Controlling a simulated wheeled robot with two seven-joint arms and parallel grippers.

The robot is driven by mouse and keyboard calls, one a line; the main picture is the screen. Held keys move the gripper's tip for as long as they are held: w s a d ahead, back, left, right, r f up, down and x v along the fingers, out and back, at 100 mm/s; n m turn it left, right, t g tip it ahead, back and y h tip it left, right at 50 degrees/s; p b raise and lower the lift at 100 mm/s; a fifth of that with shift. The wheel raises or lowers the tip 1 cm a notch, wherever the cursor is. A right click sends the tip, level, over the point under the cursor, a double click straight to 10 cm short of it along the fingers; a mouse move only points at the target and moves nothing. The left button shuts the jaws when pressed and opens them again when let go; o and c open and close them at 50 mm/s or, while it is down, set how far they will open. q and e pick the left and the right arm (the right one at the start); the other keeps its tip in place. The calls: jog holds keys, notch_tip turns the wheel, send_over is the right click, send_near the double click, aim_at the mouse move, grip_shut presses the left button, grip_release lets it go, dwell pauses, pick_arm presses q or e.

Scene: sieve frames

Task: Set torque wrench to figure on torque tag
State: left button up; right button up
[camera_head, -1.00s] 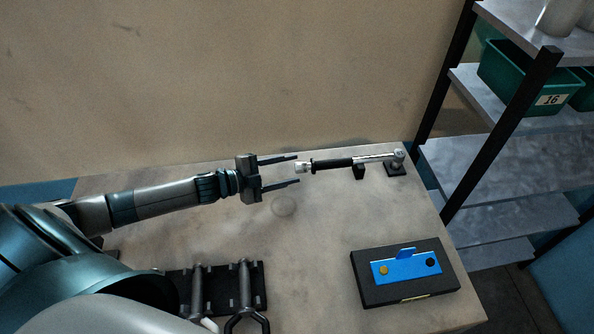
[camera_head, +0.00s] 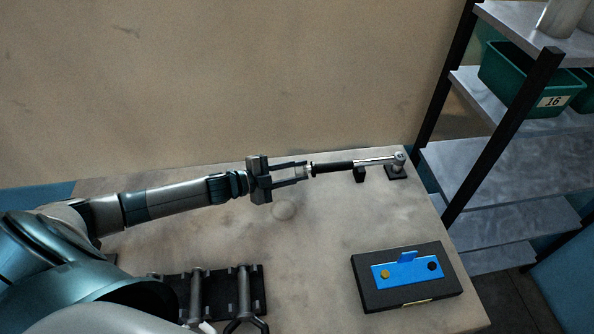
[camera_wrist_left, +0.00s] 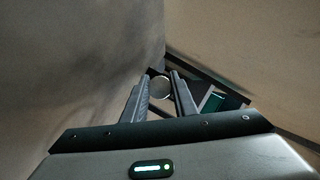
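The torque wrench (camera_head: 333,167) lies across two black supports at the table's back right. It has a black grip, a silver shaft with its head at the right, and a pale end knob (camera_head: 303,171) at the left. My left gripper (camera_head: 305,171) reaches in from the left with its fingers on either side of this knob, apparently touching it. In the left wrist view, the knob's round face (camera_wrist_left: 159,88) sits between the fingertips. I see no readable torque tag; a small pale label (camera_head: 417,301) on the black block's front is too small to read. My right gripper is not in view.
A black block (camera_head: 440,291) with a blue plate (camera_head: 408,271) sits at the front right. A dark rack (camera_head: 219,296) holds tools at the front left. Shelving with a green bin (camera_head: 510,82) stands right of the table. The table's middle is clear.

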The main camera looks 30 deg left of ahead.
pick_arm(q)
jog(key=shift+r+p, duration=0.15)
jog(key=shift+p, duration=0.2)
jog(key=shift+f+n+g, duration=0.2)
jog(key=shift+n+g, duration=0.2)
jog(key=shift+n, duration=0.2)
jog(key=o, duration=1)
jog(key=shift+o, duration=0.2)
jog(key=shift+s+a, duration=0.1)
jog(key=shift+s, duration=0.05)
